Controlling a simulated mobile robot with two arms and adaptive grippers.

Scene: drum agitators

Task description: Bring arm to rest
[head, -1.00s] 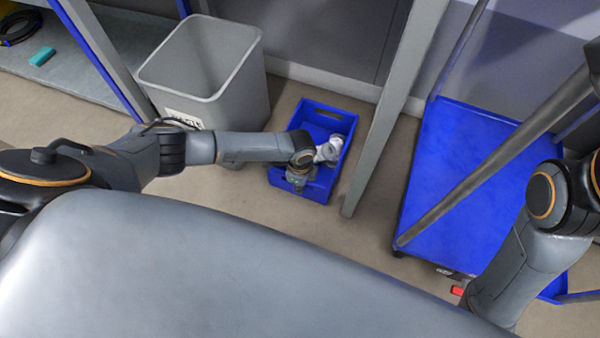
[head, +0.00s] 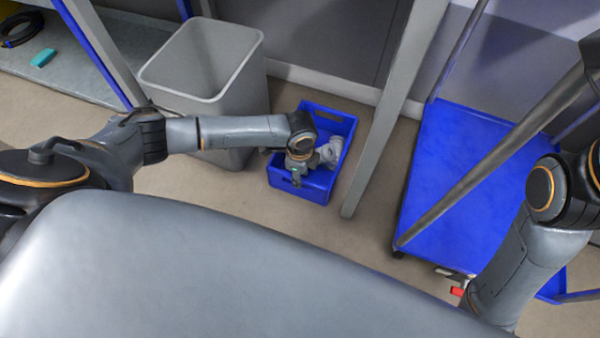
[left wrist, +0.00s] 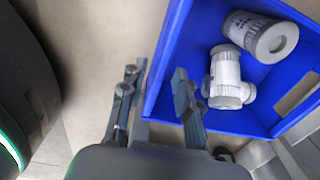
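My left arm reaches in from the left in the head view. Its gripper (head: 297,178) is over the near left part of a blue crate (head: 345,123) on the floor.
A grey bin (head: 205,62) stands left of the crate, close under my left arm. A grey post (head: 385,115) rises right of the crate. A blue cart (head: 465,150) stands further right. A shelf (head: 85,70) is at the upper left.

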